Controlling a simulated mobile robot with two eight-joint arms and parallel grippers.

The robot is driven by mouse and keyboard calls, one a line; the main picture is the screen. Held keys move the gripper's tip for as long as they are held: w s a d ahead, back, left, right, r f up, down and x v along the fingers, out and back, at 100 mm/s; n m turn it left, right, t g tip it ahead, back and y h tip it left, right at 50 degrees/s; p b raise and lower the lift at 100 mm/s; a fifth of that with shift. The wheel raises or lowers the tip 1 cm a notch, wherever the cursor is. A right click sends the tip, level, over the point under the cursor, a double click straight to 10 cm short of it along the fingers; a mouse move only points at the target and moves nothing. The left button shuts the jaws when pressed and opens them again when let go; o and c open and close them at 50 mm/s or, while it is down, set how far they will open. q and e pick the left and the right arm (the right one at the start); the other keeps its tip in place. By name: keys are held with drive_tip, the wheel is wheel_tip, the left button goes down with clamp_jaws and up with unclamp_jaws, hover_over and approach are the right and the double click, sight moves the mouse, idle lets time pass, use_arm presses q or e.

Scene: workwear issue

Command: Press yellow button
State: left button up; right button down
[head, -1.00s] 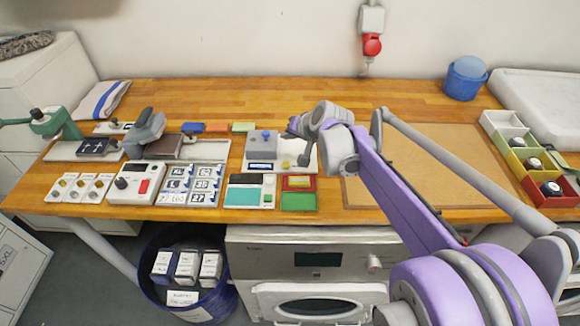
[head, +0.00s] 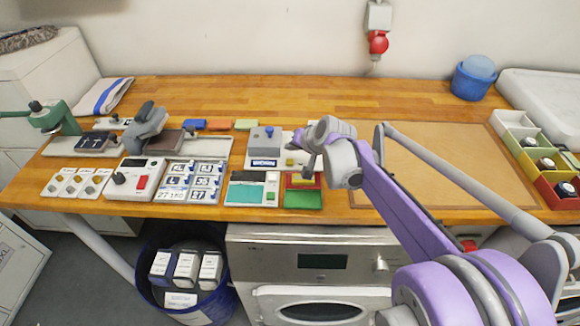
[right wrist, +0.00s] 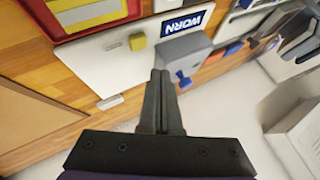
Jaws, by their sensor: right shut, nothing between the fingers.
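The yellow button (head: 290,161) sits on a white plate (head: 284,140) to the right of a grey block with a blue knob (head: 265,142). My right gripper (head: 309,167) is shut and empty, just right of the button in the head view. In the right wrist view its fingertips (right wrist: 160,72) show close to the button and the grey block, with a visible gap to the button. My left gripper is not in view.
A red and green tray (head: 303,199) and a teal-screened device (head: 250,188) lie in front of the plate. A control box with a red switch (head: 134,180) is further left. Colored bins (head: 520,150) stand at the right. A brown mat (head: 440,150) lies bare.

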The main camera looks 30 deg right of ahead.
sight(287, 159)
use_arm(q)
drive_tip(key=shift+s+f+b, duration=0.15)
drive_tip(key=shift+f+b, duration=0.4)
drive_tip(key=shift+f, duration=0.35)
use_arm(e)
drive_tip(key=shift+f, duration=1.4)
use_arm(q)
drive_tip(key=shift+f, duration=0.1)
use_arm(e)
drive_tip(key=shift+f, duration=0.1)
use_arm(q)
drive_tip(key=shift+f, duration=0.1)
use_arm(e)
drive_tip(key=shift+f, duration=0.3)
use_arm(q)
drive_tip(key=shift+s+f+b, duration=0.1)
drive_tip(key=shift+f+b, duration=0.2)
drive_tip(key=shift+b, duration=0.15)
use_arm(e)
drive_tip(key=shift+f, duration=0.45)
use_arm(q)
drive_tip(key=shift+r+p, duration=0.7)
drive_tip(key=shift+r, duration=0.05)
use_arm(e)
drive_tip(key=shift+r, duration=0.9)
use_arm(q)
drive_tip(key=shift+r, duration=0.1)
use_arm(e)
drive_tip(key=shift+r, duration=0.1)
